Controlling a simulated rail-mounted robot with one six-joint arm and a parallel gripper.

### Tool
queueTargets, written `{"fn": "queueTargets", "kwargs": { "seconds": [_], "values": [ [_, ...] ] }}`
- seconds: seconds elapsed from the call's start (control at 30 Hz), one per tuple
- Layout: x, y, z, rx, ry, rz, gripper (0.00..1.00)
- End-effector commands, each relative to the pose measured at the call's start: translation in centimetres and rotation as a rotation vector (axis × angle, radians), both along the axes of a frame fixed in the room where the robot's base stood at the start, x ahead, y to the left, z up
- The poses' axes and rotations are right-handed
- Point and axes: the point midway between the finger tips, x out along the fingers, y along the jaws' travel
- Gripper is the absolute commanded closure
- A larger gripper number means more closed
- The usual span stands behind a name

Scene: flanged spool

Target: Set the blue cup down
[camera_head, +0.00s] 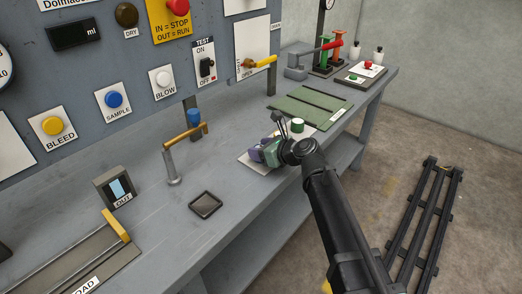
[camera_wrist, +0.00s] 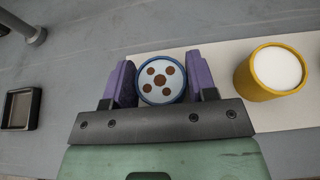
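The blue cup (camera_wrist: 161,80) shows from above in the wrist view, with a blue rim and a pale inside marked by several brown dots. My gripper (camera_wrist: 162,85) has a purple finger against each side of it and is shut on it. Whether the cup touches the mat cannot be told.
A yellow cup (camera_wrist: 274,70) with a white inside stands on the mat right of my gripper. A green cup (camera_head: 297,125) stands behind it in the head view. A dark square tray (camera_head: 205,204) and a yellow-handled lever post (camera_head: 173,165) are to the left.

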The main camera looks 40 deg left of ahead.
Motion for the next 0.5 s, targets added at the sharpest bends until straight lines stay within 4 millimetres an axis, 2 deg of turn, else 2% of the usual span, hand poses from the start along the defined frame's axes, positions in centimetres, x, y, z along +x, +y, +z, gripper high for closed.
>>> {"fn": "queueTargets", "kwargs": {
  "seconds": [0.03, 0.13, 0.43, 0.5],
  "values": [
    [0.00, 0.00, 0.05, 0.000, 0.000, 0.000, 0.40],
    [0.00, 0.00, 0.05, 0.000, 0.000, 0.000, 0.26],
    [0.00, -0.01, 0.59, 0.000, 0.000, 0.000, 0.26],
    [-0.09, -0.84, 0.96, 0.000, 0.000, -0.001, 0.26]
  ]
}}
